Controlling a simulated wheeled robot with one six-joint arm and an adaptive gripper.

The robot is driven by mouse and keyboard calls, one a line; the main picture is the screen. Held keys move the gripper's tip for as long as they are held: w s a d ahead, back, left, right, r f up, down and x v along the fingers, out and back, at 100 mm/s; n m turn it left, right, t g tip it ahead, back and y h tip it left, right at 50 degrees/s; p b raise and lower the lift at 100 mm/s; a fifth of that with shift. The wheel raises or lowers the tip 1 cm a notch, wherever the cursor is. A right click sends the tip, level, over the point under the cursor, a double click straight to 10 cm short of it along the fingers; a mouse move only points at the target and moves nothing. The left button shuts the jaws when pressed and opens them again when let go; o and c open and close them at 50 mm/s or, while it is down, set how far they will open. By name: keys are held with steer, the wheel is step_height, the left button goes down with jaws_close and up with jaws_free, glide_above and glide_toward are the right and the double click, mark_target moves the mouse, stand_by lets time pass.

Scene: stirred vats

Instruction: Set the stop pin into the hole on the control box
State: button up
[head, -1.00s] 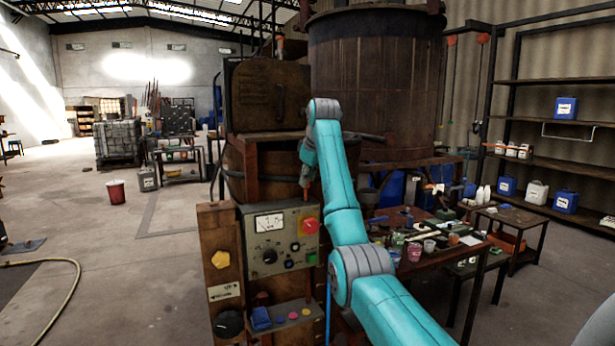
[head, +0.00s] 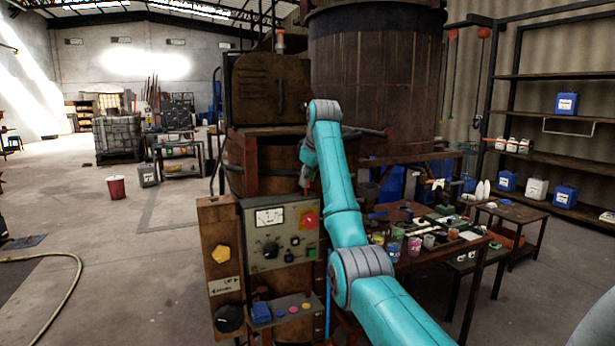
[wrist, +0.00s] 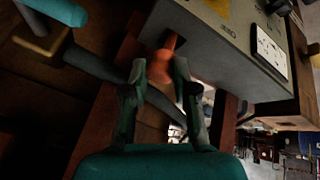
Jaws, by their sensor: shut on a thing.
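The grey control box (head: 282,240) has a dial meter, a black knob, small buttons and a red stop button; it shows tilted at the upper right of the wrist view (wrist: 222,42). My gripper (head: 306,184) hangs just above its top right part. In the wrist view my gripper (wrist: 160,74) is shut on the orange-red stop pin (wrist: 163,62), between its two fingertips. The pin lies close beside the box in that view; I cannot tell if they touch. I cannot make out the hole.
A rusty vat housing (head: 268,90) and a large brown vat (head: 375,85) stand behind. A wooden panel with a yellow knob (head: 221,253) is left of the box. A cluttered workbench (head: 440,262) is at right. The floor at left is mostly clear, with a hose (head: 72,290).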

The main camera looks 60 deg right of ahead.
steer(key=shift+f, duration=1.1)
stand_by(0.4)
steer(key=o, duration=1)
step_height(320, 180, up, 10)
steer(key=shift+r, duration=0.1)
stand_by(0.5)
